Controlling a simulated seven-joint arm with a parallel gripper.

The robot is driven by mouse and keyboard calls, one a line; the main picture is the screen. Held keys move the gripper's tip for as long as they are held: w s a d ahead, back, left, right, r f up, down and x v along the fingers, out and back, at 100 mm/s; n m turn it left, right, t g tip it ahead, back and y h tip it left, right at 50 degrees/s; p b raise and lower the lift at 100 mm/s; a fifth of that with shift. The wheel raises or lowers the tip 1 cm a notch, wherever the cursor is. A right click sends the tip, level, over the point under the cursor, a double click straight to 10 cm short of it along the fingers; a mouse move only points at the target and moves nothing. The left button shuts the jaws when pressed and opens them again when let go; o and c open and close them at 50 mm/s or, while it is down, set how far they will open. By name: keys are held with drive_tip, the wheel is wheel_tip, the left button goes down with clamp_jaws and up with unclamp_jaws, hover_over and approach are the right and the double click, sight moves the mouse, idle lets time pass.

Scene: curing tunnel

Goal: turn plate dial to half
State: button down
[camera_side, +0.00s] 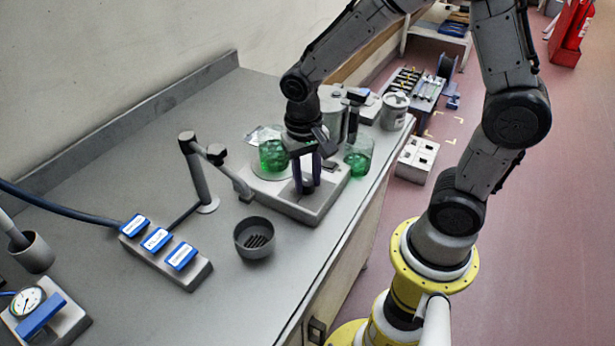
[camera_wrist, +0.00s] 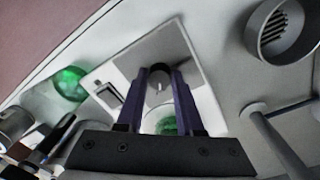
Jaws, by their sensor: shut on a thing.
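The plate (camera_side: 308,212) is a pale grey box on the bench with a round dial on its front top face. A glass with green contents (camera_side: 273,156) stands on the round top of the plate. Any scale around the dial is too small to read.
A second green-filled beaker (camera_side: 357,160) stands close right of the plate. A stand with an arm (camera_side: 200,180) is at its left. A dark cup with a slotted bottom (camera_side: 254,238) and a strip with blue labels (camera_side: 165,250) are in front. Bare bench lies between them.

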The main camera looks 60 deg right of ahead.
sight(304, 183)
drive_tip(key=shift+r+m, duration=0.1)
drive_tip(key=shift+m, duration=0.4)
drive_tip(key=c, duration=0.5)
unclamp_jaws()
drive_tip(key=shift+c, duration=0.2)
wheel_tip(304, 183, up, 14)
drive_tip(key=shift+w+a, duration=0.2)
drive_tip(key=shift+a, duration=0.05)
